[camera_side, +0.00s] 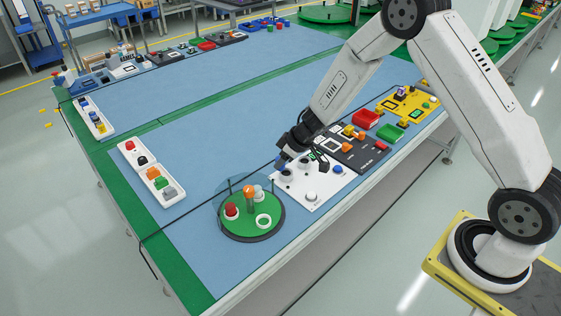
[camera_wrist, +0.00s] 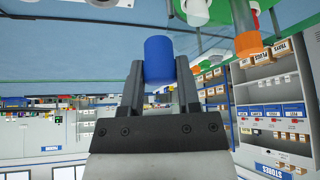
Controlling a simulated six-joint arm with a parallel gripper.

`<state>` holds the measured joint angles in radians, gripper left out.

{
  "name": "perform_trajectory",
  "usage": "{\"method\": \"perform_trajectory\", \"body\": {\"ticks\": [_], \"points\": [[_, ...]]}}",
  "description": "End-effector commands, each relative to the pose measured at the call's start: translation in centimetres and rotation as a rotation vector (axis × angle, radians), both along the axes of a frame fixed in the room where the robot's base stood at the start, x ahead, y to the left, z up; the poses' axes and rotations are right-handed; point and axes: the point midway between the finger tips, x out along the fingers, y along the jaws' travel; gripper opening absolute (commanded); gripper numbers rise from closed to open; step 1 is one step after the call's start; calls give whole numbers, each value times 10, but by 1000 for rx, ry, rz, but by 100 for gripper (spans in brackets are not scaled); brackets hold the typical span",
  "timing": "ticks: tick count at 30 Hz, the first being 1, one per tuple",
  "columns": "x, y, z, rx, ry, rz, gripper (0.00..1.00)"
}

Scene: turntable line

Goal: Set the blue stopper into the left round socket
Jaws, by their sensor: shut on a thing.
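The blue stopper (camera_wrist: 159,60) is a short cylinder. My gripper (camera_wrist: 160,72) is shut on it, with one finger on each side. In the side view my gripper (camera_side: 284,158) is over the far-left end of the white board (camera_side: 327,183), and the stopper (camera_side: 279,164) shows as a small blue patch at its tip. A dark round opening (camera_side: 287,173) on the board is just below the gripper. I cannot tell whether the stopper touches the board. The gripper and arm hide part of the board.
A green turntable (camera_side: 250,232) with a clear guard, a red piece (camera_side: 231,210) and a white ring (camera_side: 263,221) stands close on the left. The blue mat (camera_side: 190,225) is bare left of the turntable.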

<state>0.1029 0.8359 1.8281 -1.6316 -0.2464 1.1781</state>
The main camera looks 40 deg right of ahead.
Motion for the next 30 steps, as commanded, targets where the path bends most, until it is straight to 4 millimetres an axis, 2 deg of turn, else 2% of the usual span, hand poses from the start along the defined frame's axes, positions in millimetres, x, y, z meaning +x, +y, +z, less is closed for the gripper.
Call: {"method": "perform_trajectory", "body": {"ticks": [6,12,30], "points": [[21,-32,-9,-1,-1,-16,0],[31,-52,-13,0,0,-26,0],[34,-57,-21,0,1,-27,0]]}}
